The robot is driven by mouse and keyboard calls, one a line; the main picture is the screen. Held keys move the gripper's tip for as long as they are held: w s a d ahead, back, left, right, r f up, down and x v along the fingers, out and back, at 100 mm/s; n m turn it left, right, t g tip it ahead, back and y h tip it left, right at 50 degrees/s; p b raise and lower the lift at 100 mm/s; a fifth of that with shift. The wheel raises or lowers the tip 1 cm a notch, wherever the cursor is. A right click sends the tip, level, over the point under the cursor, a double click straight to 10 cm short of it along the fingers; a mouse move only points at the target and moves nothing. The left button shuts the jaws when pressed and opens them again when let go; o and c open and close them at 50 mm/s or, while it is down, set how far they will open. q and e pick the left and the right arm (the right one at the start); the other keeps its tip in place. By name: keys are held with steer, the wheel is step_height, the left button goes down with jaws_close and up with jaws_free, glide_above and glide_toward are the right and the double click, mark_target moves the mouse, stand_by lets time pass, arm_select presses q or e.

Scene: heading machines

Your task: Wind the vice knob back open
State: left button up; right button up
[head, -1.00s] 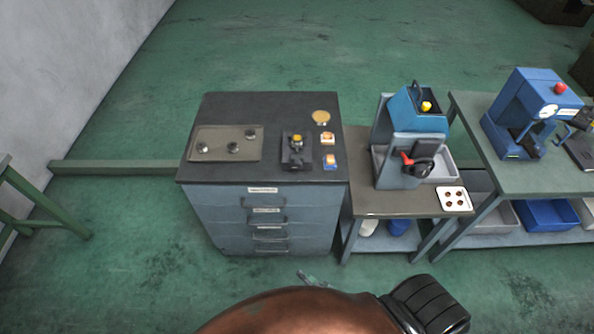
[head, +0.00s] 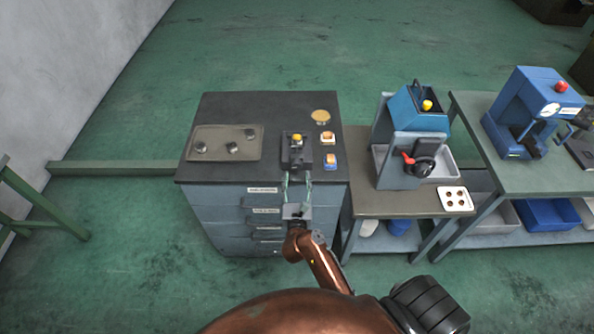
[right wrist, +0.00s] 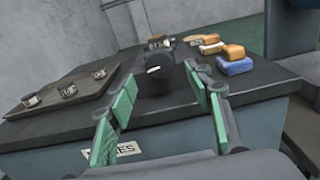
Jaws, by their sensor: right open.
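The small dark vice (head: 297,153) sits near the front right of the cabinet top, with a yellow piece (head: 297,138) at its top. In the right wrist view its dark round knob (right wrist: 153,74), with a pale mark on its face, points toward me. My right gripper (head: 297,181) is in front of the cabinet's front edge, just short of the vice. Its green-padded fingers are open, one on each side of the knob in the right wrist view (right wrist: 160,90), with nothing held. Contact with the knob cannot be seen. My left gripper is out of view.
A flat tray (head: 210,130) with several small dark parts lies left of the vice. A blue machine (head: 410,140) stands on the lower bench further right.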

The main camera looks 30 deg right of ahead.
mark_target(297, 167)
steer(key=x, duration=0.3)
steer(key=shift+w, duration=0.25)
steer(key=shift+w+d, duration=0.25)
steer(key=c, duration=1.2)
steer(key=shift+o, duration=0.2)
steer(key=shift+r+n+p, duration=0.15)
steer(key=shift+n+p, duration=0.45)
steer(key=shift+p, duration=0.45)
steer(key=n+p, duration=0.8)
steer(key=p, duration=0.2)
steer(key=shift+n, duration=0.3)
steer(key=n+p, duration=0.3)
steer(key=shift+n+p, duration=0.8)
steer(key=shift+n, duration=0.4)
